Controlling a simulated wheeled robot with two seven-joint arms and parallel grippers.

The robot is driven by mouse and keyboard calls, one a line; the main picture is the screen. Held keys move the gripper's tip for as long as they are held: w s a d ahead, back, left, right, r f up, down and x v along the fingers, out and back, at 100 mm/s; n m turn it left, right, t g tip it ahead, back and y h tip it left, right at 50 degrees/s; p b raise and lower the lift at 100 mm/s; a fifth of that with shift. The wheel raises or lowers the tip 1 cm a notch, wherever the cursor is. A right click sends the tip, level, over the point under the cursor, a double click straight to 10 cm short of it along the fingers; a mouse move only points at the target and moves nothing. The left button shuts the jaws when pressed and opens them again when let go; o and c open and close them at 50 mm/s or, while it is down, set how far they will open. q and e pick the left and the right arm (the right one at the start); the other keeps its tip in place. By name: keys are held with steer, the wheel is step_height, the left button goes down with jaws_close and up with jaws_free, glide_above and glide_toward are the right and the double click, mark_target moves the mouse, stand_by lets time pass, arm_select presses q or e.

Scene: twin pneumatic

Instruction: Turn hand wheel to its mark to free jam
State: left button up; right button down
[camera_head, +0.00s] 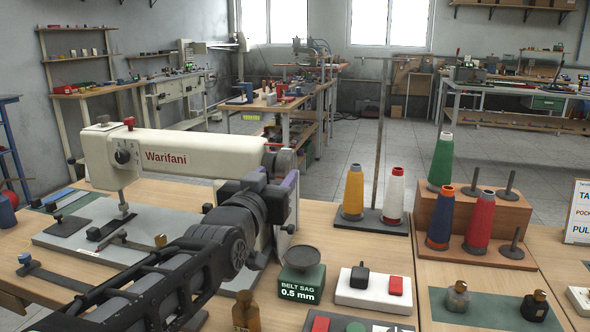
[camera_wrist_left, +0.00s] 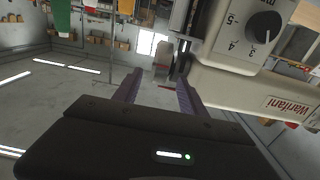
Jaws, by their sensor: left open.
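The white sewing machine (camera_head: 205,148) marked Warifani stands on a grey plate on the table. Its dark grey hand wheel (camera_head: 281,160) is at the right end of the machine's arm, partly hidden behind my gripper. My left gripper (camera_head: 291,182) has its purple-grey fingers just below the wheel; I cannot tell whether they touch it. The machine's body (camera_wrist_left: 245,93) and a numbered dial (camera_wrist_left: 263,26) show there at the right. My right gripper is out of view.
A green BELT SAG 0.5 mm block (camera_head: 300,283) and a white switch box (camera_head: 373,289) stand right of my arm. Yellow (camera_head: 353,193) and white (camera_head: 394,196) thread cones stand behind them, beside a wooden stepped rack (camera_head: 505,215) with more cones. Small bottles stand near the front.

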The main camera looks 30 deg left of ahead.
mark_target(287, 164)
arm_select(q)
steer(key=shift+w+f, duration=0.1)
steer(key=shift+w, duration=0.15)
steer(key=shift+s, duration=0.1)
steer(key=shift+x, duration=3.9)
steer(key=shift+c, duration=0.2)
jaws_close()
